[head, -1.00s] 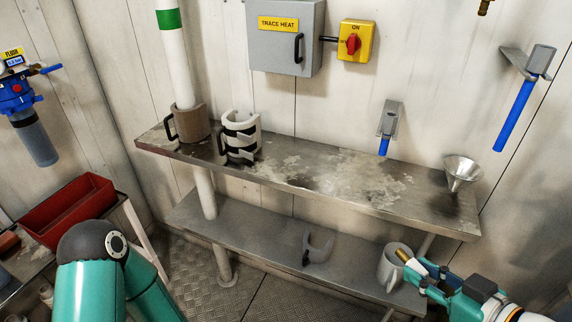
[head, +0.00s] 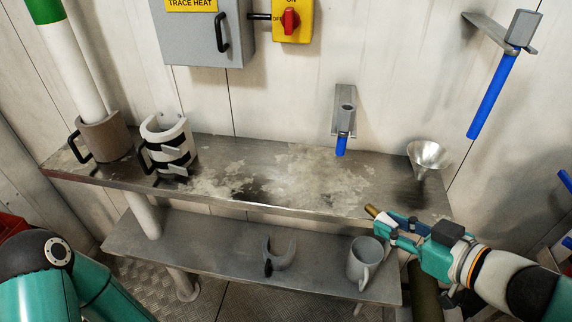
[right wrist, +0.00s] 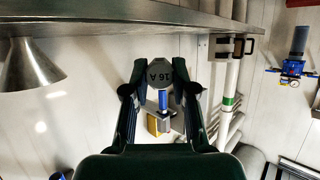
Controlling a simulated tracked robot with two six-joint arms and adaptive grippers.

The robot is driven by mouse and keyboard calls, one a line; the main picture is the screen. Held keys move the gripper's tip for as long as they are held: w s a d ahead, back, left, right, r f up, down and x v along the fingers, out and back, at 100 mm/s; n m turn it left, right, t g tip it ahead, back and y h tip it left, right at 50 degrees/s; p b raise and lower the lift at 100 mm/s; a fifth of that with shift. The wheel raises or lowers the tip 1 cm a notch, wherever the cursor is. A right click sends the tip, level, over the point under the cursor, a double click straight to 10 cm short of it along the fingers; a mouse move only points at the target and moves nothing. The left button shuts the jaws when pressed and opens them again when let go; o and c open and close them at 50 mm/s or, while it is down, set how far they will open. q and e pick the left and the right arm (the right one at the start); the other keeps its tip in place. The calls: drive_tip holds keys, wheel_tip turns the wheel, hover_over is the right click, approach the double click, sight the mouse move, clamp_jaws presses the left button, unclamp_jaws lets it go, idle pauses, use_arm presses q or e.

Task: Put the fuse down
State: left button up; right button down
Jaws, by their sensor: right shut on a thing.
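My right gripper (head: 384,219) is shut on the fuse (head: 371,210), whose brass-coloured end sticks out past the fingertips. In the head view it is just in front of the upper shelf's (head: 300,185) front edge, near its right end, above the white mug. In the right wrist view the fuse (right wrist: 160,75) shows a grey face marked "16 A" between the two fingers. Whether the fuse touches the shelf edge I cannot tell. My left arm shows at the lower left of the head view, but its gripper is out of view.
A metal funnel (head: 427,157) stands at the upper shelf's right end. The worn middle is clear. The lower shelf (head: 210,246) holds a grey clamp-like piece (head: 280,256) and a white mug (head: 361,259).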

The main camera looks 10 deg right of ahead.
drive_tip(key=shift+w+a+r, duration=0.15)
drive_tip(key=shift+w, duration=0.05)
drive_tip(key=w+a+p, duration=0.1)
drive_tip(key=w+a, duration=0.1)
drive_tip(key=w, duration=0.2)
drive_tip(key=w+a+p, duration=0.2)
drive_tip(key=w, duration=0.3)
drive_tip(key=w+a+p, duration=0.2)
drive_tip(key=w+a, duration=0.1)
drive_tip(key=w, duration=0.1)
drive_tip(key=shift+w+f, duration=0.2)
drive_tip(key=shift+w, duration=0.1)
drive_tip(key=shift+w+a, duration=0.4)
drive_tip(key=shift+w, duration=0.4)
drive_tip(key=f, duration=0.3)
drive_tip(key=shift+w+f, duration=0.2)
drive_tip(key=shift+f, duration=0.05)
